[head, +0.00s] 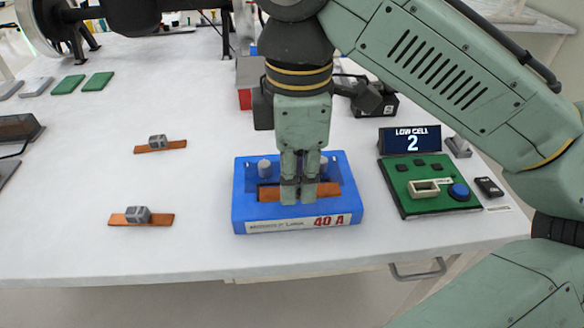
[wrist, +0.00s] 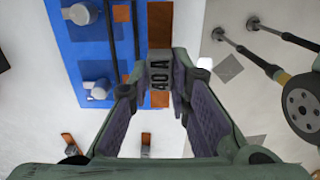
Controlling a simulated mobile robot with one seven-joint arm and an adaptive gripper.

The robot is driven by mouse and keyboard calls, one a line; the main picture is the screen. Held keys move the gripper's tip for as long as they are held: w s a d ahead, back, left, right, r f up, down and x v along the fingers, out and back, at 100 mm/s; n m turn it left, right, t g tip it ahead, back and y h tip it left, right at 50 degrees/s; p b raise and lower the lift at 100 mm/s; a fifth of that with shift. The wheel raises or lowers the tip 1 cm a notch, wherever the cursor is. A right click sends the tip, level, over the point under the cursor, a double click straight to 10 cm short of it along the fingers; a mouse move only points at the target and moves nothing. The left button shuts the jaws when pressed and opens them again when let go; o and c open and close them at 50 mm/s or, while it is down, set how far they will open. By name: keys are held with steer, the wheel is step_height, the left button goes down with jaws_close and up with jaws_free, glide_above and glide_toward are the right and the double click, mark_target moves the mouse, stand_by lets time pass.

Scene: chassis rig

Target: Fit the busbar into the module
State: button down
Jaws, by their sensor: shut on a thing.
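The blue module (head: 240,205) stands near the table's front edge, with "40 A" on its front label and two grey posts on top. My gripper (head: 299,190) points straight down over it. It is shut on a grey block marked "40 A" (wrist: 160,78), the grip of a copper busbar (head: 328,190). The busbar lies crosswise over the module's front part, by its dark slot. In the wrist view the busbar (wrist: 160,25) shows beside the blue module (wrist: 75,45). My fingers hide its middle. I cannot tell whether it is seated or just above.
Two more copper busbars with grey blocks lie to the left, one farther back (head: 174,146) and one nearer (head: 158,220). Right of the module are a green board (head: 405,203) with a blue button (head: 459,192) and a display reading "LOW CELL 2" (head: 410,140).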

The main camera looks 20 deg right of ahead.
steer(key=w, duration=0.3)
steer(key=shift+d+f, duration=0.1)
steer(key=shift+d, duration=0.3)
steer(key=f, duration=0.1)
steer(key=w+f, duration=0.1)
steer(key=shift+w+d+f, duration=0.1)
steer(key=shift+d+f, duration=0.05)
steer(key=shift+f, duration=0.7)
steer(key=shift+f, duration=0.15)
steer(key=shift+s+f, duration=0.2)
steer(key=shift+f, duration=0.25)
steer(key=c, duration=1.8)
jaws_free()
steer(key=o, duration=0.3)
steer(key=shift+w+f, duration=0.15)
steer(key=shift+f, duration=0.05)
